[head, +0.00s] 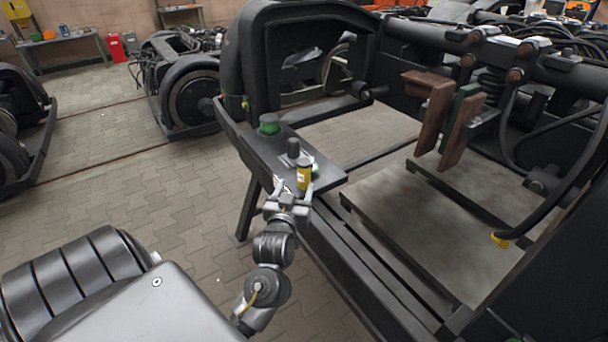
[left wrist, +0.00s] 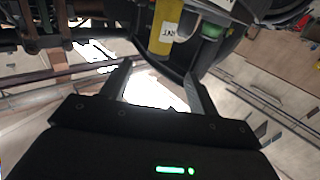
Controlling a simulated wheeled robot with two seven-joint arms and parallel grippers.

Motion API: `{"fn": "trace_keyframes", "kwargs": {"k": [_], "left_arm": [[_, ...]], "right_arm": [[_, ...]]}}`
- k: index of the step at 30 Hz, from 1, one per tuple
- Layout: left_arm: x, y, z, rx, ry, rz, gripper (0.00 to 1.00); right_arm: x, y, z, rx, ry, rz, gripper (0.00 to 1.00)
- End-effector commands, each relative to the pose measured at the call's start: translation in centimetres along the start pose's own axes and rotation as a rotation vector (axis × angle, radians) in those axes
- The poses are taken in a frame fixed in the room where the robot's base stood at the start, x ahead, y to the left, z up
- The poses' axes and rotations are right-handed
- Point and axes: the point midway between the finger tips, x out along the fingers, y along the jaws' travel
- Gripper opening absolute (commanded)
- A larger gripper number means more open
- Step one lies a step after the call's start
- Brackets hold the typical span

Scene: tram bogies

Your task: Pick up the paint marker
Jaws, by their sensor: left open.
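The paint marker (head: 304,174) appears to be the upright yellow cylinder with a dark top, standing near the end of a dark ledge (head: 325,178). In the left wrist view the yellow body (left wrist: 161,36) carries a white label with partly readable letters. My left gripper (head: 290,189) is open, with nothing between its fingers. The marker stands just beyond the fingertips (left wrist: 158,72), roughly in line with the gap between them. My right gripper is in neither view.
A dark cylinder (head: 293,149) and a green-topped item (head: 269,125) stand behind the marker on the ledge. A small white and green item sits close beside it. Brown blocks (head: 428,108) hang to the right.

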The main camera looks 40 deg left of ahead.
Motion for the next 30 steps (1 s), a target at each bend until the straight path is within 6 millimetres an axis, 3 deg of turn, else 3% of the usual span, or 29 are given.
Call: {"fn": "trace_keyframes", "kwargs": {"k": [5, 15, 23, 30], "left_arm": [[0.8, -0.1, -0.3, 0.001, 0.011, -0.007, 0.6], [5.4, -0.1, -0.2, 0.001, 0.008, -0.004, 0.6], [6.3, 0.0, -0.3, 0.001, 0.007, -0.005, 0.6], [9.8, 0.2, -0.2, 0.001, 0.007, -0.004, 0.6]], "right_arm": [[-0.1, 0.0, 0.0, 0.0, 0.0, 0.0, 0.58], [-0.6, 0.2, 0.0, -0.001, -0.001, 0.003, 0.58], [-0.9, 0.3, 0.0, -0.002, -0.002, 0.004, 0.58], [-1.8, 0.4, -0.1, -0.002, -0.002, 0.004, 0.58]]}}
